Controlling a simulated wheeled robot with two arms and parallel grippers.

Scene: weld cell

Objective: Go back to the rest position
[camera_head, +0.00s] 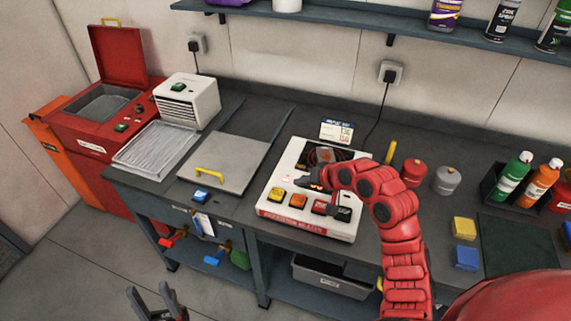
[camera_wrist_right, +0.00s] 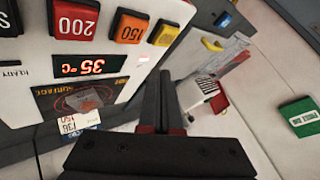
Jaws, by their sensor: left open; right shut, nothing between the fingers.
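My right arm (camera_head: 403,240), red and jointed, reaches in from the lower right over the white heating unit (camera_head: 272,215). My right gripper (camera_head: 303,182) is above the unit's top, near its buttons; whether it touches the unit I cannot tell. In the right wrist view the dark fingers (camera_wrist_right: 160,85) are together with nothing between them. A red display (camera_wrist_right: 84,67) there reads 35 °C, beside red, orange and yellow buttons (camera_wrist_right: 131,29). My left gripper (camera_head: 155,303) is low at the bottom left edge, over the floor in front of the bench, open and empty.
The dark bench (camera_head: 262,122) carries a lidded plate with a yellow handle (camera_head: 209,172), a metal tray (camera_head: 155,149) and a white fan box (camera_head: 188,99). Red and grey canisters (camera_head: 447,180) and bottles (camera_head: 513,174) stand right. A shelf (camera_head: 370,30) runs above.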

